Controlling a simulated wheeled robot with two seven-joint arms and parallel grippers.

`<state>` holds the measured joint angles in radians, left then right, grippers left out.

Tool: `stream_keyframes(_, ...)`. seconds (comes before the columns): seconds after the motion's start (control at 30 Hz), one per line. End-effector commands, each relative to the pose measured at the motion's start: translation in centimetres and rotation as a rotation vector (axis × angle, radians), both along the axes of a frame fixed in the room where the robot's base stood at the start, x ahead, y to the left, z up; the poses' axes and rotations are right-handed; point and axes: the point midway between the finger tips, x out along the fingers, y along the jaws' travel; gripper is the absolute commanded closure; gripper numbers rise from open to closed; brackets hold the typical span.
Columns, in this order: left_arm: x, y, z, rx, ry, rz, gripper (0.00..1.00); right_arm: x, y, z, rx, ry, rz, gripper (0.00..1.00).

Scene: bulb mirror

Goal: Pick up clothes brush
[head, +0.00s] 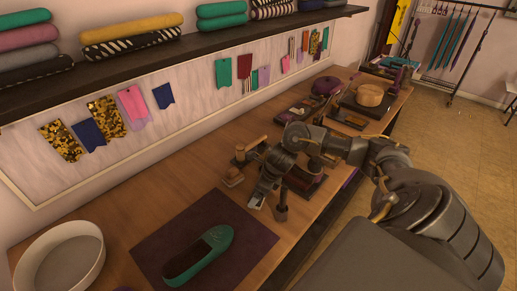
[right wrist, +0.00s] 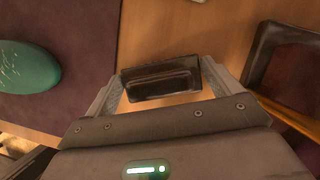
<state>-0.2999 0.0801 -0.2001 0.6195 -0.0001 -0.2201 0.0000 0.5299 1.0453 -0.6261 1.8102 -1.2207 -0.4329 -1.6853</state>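In the right wrist view a dark oblong block (right wrist: 162,82), which may be the clothes brush, lies on the wooden table between the fingers of my right gripper (right wrist: 160,76). The gripper is open around it, with wood showing beside the block, so I see no firm hold. In the head view my right gripper (head: 257,199) is low over the table, right of the dark mat, and largely hides what is under it. A small wooden-topped item (head: 234,177) sits just left of the gripper; I cannot tell whether it is a brush. My left gripper is out of view.
A green shoe (head: 200,255) lies on a dark purple mat (head: 150,250). A round white container (head: 92,245) stands at the near left. A dark upright tool (head: 281,211) stands close right of the gripper. A dark frame-like object (right wrist: 258,62) lies to its right in the wrist view.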

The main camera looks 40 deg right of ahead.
Motion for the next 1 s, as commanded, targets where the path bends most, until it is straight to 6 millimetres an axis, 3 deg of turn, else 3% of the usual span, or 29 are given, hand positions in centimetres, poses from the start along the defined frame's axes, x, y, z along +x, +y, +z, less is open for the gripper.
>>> stream_keyframes(0.33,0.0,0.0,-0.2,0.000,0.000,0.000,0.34,0.2,0.0,0.9,0.001,-0.004,0.001,0.34)
stream_keyframes(0.73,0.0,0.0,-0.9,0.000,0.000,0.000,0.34,0.1,-0.1,8.5,-0.002,-0.006,0.000,0.34)
stream_keyframes(1.0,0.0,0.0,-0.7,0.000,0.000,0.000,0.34,0.0,0.0,10.1,0.000,-0.001,-0.001,0.34)
